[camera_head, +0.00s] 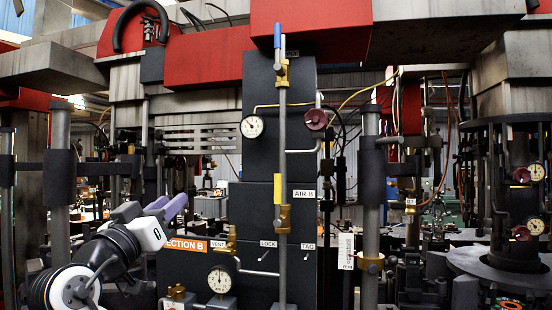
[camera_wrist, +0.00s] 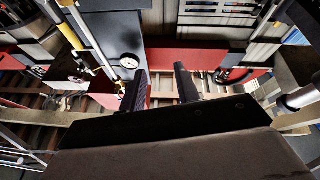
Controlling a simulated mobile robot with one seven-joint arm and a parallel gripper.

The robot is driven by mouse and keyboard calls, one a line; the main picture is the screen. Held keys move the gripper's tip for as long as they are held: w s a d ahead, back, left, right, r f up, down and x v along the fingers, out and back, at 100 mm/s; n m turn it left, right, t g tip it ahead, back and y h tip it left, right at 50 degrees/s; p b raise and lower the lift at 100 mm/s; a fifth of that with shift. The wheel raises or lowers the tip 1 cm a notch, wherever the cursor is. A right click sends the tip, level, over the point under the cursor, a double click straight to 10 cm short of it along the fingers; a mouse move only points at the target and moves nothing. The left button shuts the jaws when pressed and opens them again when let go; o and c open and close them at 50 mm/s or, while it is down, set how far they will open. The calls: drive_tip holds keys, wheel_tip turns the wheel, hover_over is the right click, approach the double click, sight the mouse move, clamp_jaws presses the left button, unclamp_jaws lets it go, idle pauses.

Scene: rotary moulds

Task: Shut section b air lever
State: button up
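The section B air lever has a yellow handle (camera_head: 277,187) and stands upright along a vertical pipe, above a brass valve (camera_head: 284,217). The "AIR B" label (camera_head: 304,194) is just right of it. The orange "SECTION B" sign (camera_head: 187,245) is lower left. My gripper (camera_head: 175,199) is at the left in the head view, left of the lever and apart from it. In the wrist view its two dark fingers (camera_wrist: 160,80) are spread with nothing between them. A small yellow part shows left of the fingers there; I cannot tell if it is this lever.
A blue-handled lever (camera_head: 277,38) stands higher on the same pipe. A gauge (camera_head: 252,126) and a dark red knob (camera_head: 316,119) flank the pipe. A lower gauge (camera_head: 220,279) and a brass fitting (camera_head: 231,241) stick out below. A grey post (camera_head: 370,200) stands to the right.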

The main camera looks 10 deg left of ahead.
sight(275, 180)
drive_tip(key=d+r+m+g+h+p, duration=0.3)
drive_tip(key=d+r+m+g+h, duration=0.2)
drive_tip(key=d+m+g+h, duration=0.4)
drive_tip(key=shift+n+t+y, duration=0.3)
drive_tip(key=shift+n+t, duration=0.1)
drive_tip(key=shift+t, duration=0.3)
drive_tip(key=p+x, duration=0.2)
drive_tip(key=x, duration=0.4)
drive_tip(key=p+x, duration=0.2)
drive_tip(key=x, duration=0.5)
drive_tip(key=shift+d+f, duration=0.2)
drive_tip(key=shift+d, duration=0.3)
drive_tip(key=shift+w+d+f+p, duration=0.1)
drive_tip(key=shift+w+d+p, duration=0.25)
drive_tip(key=shift+w, duration=0.15)
clamp_jaws()
